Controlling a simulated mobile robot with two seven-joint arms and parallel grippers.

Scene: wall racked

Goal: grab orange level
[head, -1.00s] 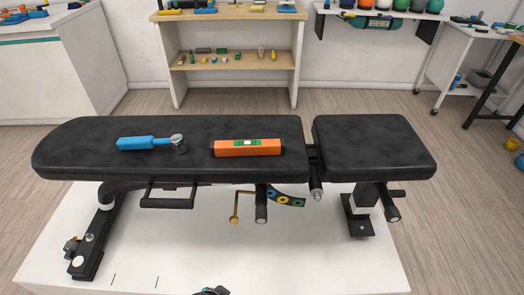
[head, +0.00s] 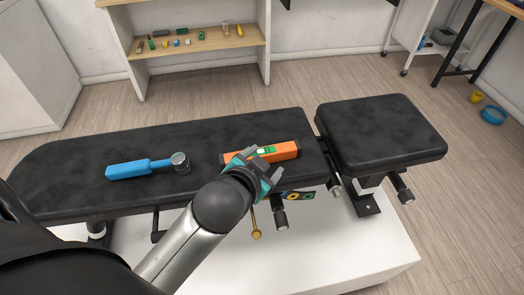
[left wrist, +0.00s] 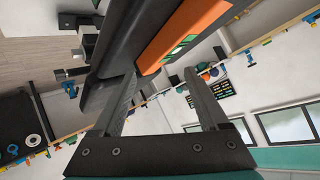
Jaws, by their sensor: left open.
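The orange level (head: 284,152) with a green and white vial window lies on the long black bench pad (head: 105,137), near its right end. My left gripper (head: 256,163) is open at the level's near left part and hides some of it. In the left wrist view the level (left wrist: 187,33) shows just beyond and between the two spread fingers (left wrist: 160,85). I cannot tell whether a finger touches it. My right gripper is not in view.
A blue-handled hammer (head: 140,167) lies on the pad left of the gripper. The separate black seat pad (head: 380,138) is to the right, past a gap. The bench stands on a white platform (head: 340,258). A wooden shelf (head: 200,45) with small items stands behind.

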